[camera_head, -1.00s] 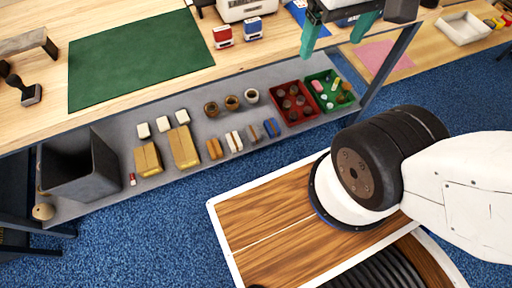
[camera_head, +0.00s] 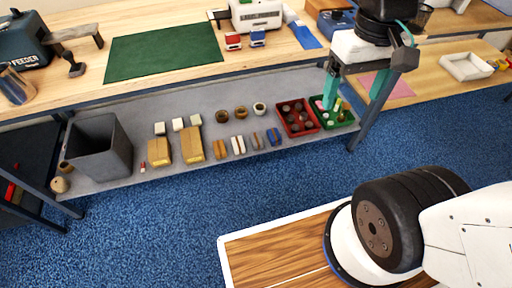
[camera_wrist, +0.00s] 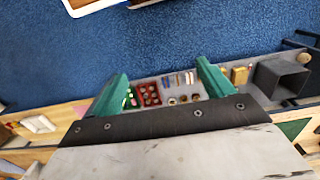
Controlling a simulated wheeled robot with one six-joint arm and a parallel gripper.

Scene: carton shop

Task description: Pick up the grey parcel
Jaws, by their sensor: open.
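Several small banded blocks lie in a row on the grey lower shelf (camera_head: 215,108). One of them is greyish with brown (camera_head: 257,138) and is the closest match to the grey parcel; it is small, so I am not certain. It lies between a white-and-tan block (camera_head: 238,145) and a blue one (camera_head: 273,136). My gripper (camera_head: 354,88) is open and empty, its teal fingers pointing down near the shelf's right end, above and right of the row. In the wrist view, my gripper (camera_wrist: 163,80) has its fingers spread, with the shelf items beyond them.
A red tray (camera_head: 287,126) and a green tray (camera_head: 343,123) stand right of the row. Brown cartons (camera_head: 191,145) and a dark grey bin (camera_head: 101,150) are to the left. The wooden tabletop (camera_head: 80,80) overhangs the shelf; a table leg (camera_head: 364,124) stands right. Blue floor is clear in front.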

